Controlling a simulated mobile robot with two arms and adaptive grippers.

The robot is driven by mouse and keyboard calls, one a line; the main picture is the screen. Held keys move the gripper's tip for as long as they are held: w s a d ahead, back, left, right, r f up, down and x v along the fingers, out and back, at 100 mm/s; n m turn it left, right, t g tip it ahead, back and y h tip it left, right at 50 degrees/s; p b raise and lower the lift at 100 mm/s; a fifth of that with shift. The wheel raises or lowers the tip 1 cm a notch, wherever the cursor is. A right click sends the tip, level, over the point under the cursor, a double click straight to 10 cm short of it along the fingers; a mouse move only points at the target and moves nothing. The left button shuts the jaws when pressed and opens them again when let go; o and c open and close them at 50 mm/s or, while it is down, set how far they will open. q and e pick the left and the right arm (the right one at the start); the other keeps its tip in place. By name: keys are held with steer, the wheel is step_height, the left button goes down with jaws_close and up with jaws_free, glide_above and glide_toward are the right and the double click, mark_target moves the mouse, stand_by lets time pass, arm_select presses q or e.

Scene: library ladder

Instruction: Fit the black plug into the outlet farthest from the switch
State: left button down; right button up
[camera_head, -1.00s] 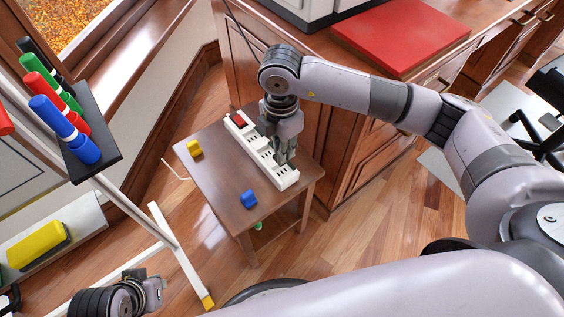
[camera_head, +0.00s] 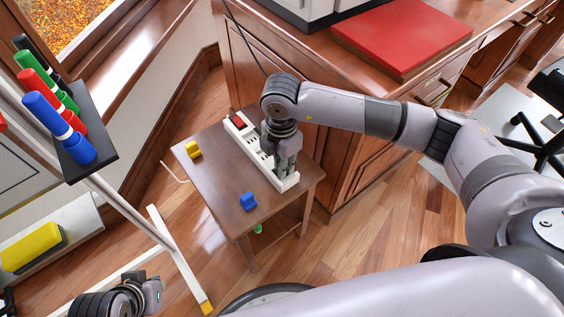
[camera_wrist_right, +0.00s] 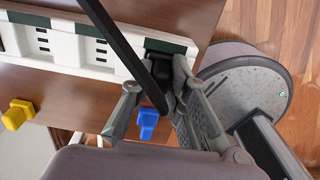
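The white power strip (camera_head: 262,153) lies on the small wooden table, its red switch (camera_head: 236,122) at the far left end. My right gripper (camera_head: 282,172) points down at the end away from the switch. In the right wrist view, the black plug (camera_wrist_right: 160,47) is at the strip's last outlet, its cable (camera_wrist_right: 122,45) crossing in front. My right gripper's fingers (camera_wrist_right: 155,82) are apart, around or just beside the plug; whether it is fully seated is hidden. My left gripper (camera_head: 153,292) is at the lower left, away from the table; its fingers are unclear.
On the table (camera_head: 215,165) are a yellow plug (camera_head: 192,150) and a blue plug (camera_head: 248,201), both clear of the strip. A wooden cabinet (camera_head: 345,150) stands close on the right. A whiteboard stand with markers (camera_head: 60,128) is at the left.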

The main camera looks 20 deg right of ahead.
steer(key=o, duration=0.4)
steer(key=shift+c, duration=0.2)
steer(key=shift+r, duration=0.15)
